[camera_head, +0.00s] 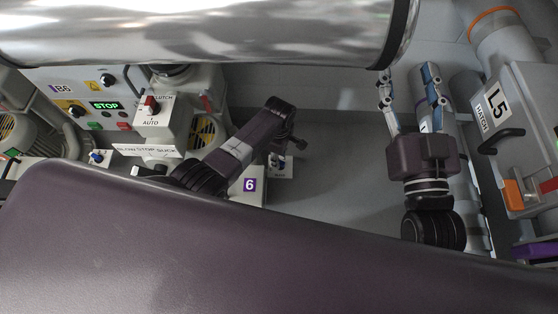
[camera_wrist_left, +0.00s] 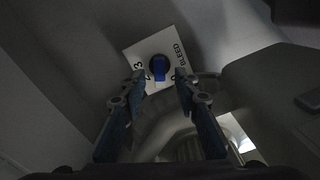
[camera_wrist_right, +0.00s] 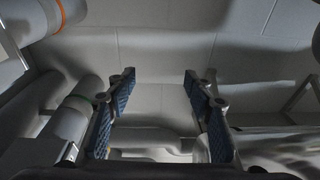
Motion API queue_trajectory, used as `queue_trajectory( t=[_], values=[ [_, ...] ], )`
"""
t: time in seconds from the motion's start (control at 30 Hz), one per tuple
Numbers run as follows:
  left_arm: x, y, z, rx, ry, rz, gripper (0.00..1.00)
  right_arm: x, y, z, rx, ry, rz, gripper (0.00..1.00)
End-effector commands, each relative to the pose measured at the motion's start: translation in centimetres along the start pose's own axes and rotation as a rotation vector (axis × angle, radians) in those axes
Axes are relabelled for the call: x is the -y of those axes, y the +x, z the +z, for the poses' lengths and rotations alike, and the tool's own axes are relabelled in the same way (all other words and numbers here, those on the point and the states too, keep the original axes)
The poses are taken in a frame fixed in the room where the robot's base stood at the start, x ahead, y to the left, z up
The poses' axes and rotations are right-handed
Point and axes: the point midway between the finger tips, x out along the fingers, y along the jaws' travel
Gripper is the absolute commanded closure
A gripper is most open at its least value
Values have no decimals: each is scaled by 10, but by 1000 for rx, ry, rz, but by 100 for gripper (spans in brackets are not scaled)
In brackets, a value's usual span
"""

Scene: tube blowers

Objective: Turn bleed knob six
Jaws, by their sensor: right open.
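The bleed knob (camera_wrist_left: 160,68) is a small blue knob on a white plate marked BLEED (camera_wrist_left: 178,47) in the left wrist view. My left gripper (camera_wrist_left: 160,88) is open, with its blue-padded fingers either side of the knob's lower part in the picture; I cannot tell whether they touch it. In the head view, a purple "6" label (camera_head: 250,184) sits beside a small white plate (camera_head: 281,166), and my left arm partly hides this area. My right gripper (camera_head: 407,80) is open and empty over the aisle at right; it also shows in the right wrist view (camera_wrist_right: 160,78).
A large silver duct (camera_head: 200,30) crosses the top. A control panel with a STOP display (camera_head: 104,105) and a CLUTCH AUTO box (camera_head: 158,125) stands at left. Machine L5 (camera_head: 510,110) stands at right. Grey floor (camera_head: 340,160) lies between them.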

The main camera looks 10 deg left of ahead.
Motion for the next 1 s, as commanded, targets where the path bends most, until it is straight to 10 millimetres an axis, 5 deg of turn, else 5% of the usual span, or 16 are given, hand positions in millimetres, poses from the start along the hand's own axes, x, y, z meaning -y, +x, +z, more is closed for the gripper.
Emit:
queue_trajectory(
  t=[0.4,0.87,1.0],
  values=[
    [-1,22,0,0,1,1,71,8,-10,-72,-344,12,-18,52],
    [0,25,0,0,1,1,71,10,-15,-85,-401,14,-20,52],
    [0,25,0,0,1,1,86,10,-15,-84,-400,14,-20,52]
  ],
)
